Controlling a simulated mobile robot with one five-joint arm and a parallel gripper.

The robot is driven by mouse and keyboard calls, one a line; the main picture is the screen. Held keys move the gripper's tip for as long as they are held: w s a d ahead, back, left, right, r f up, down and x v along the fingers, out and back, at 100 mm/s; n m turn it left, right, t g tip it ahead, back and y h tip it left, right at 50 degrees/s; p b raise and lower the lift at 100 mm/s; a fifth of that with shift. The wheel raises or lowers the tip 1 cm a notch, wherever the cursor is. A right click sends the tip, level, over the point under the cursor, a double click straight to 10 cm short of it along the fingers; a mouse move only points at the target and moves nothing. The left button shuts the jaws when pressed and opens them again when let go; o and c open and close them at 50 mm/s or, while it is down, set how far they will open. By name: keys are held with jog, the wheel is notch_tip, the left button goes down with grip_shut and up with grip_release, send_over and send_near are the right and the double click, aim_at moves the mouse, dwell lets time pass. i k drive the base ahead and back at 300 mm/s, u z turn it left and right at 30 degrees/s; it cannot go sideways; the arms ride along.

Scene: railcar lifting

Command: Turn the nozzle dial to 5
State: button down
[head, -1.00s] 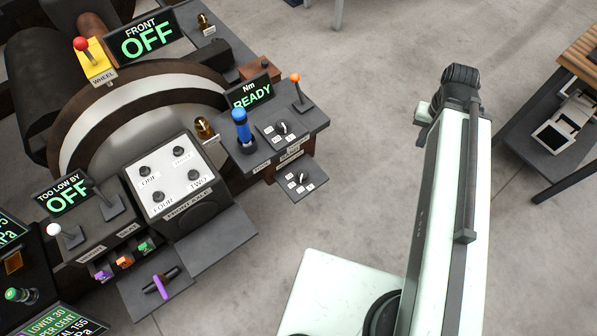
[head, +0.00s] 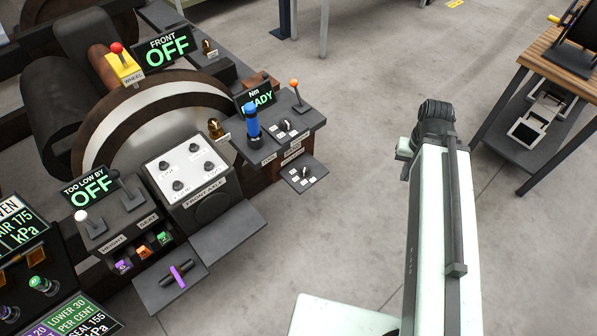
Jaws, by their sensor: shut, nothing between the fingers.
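Two small dials with black-and-white knobs sit on the dark panels right of the wheel. The upper dial (head: 287,126) is beside the blue-handled tool (head: 251,122) under the READY display. The lower dial (head: 305,172) is on a small shelf below it. Their numbers and labels are too small to read, so I cannot tell which is the nozzle dial or where either points. My pale arm rises at the right, well apart from both dials. My gripper does not show.
A lever with an orange knob (head: 294,84) stands behind the upper dial. A white four-knob panel (head: 187,170) and a purple-handled shelf (head: 178,276) lie to the left. A wooden-topped bench (head: 548,60) is at the upper right. Open floor lies between panels and bench.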

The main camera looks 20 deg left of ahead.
aim_at(305, 170)
jog(key=u, duration=0.8)
jog(key=i, duration=1)
jog(key=k, duration=0.5)
jog(key=u, duration=1.5)
jog(key=k, duration=0.85)
jog(key=z, duration=1)
